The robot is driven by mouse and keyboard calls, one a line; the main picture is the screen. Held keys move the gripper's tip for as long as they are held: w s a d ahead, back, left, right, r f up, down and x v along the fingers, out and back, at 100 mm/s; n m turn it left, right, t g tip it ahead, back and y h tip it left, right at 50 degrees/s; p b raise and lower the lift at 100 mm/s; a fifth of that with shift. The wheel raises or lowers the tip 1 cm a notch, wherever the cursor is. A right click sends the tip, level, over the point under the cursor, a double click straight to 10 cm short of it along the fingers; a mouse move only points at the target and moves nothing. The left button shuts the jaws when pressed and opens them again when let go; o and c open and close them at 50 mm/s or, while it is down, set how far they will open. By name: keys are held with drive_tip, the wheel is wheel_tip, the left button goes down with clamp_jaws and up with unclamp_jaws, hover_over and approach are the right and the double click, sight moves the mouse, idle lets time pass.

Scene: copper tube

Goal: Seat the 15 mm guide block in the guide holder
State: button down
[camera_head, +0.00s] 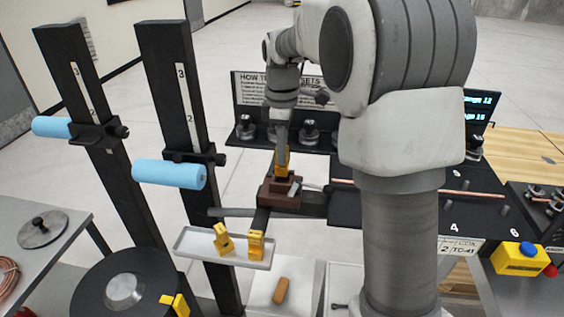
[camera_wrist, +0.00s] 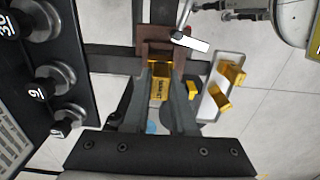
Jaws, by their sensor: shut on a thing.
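A yellow guide block (camera_head: 282,171) is between the fingers of my gripper (camera_head: 282,143). In the wrist view the two grey fingers (camera_wrist: 168,102) close on both sides of the block (camera_wrist: 158,86); its dark lettering is too small to read surely. The brown guide holder (camera_head: 279,193) is directly beneath the block in the head view and shows again in the wrist view (camera_wrist: 158,38). The block's lower end is at the holder's top opening. I cannot tell how deep it sits, as the holder and fingers hide the contact.
A pale tray (camera_head: 190,246) in front holds yellow blocks (camera_head: 256,245). A grey-handled lever (camera_head: 309,187) is beside the holder. Black posts with blue rollers (camera_head: 170,174) stand left. A black bench with a copper tube (camera_head: 475,193) is right. A rack of dies (camera_wrist: 52,80) shows in the wrist view.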

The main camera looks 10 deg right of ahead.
drive_tip(key=shift+f, duration=2)
drive_tip(key=shift+f, duration=0.15)
drive_tip(key=c, duration=0.7)
unclamp_jaws()
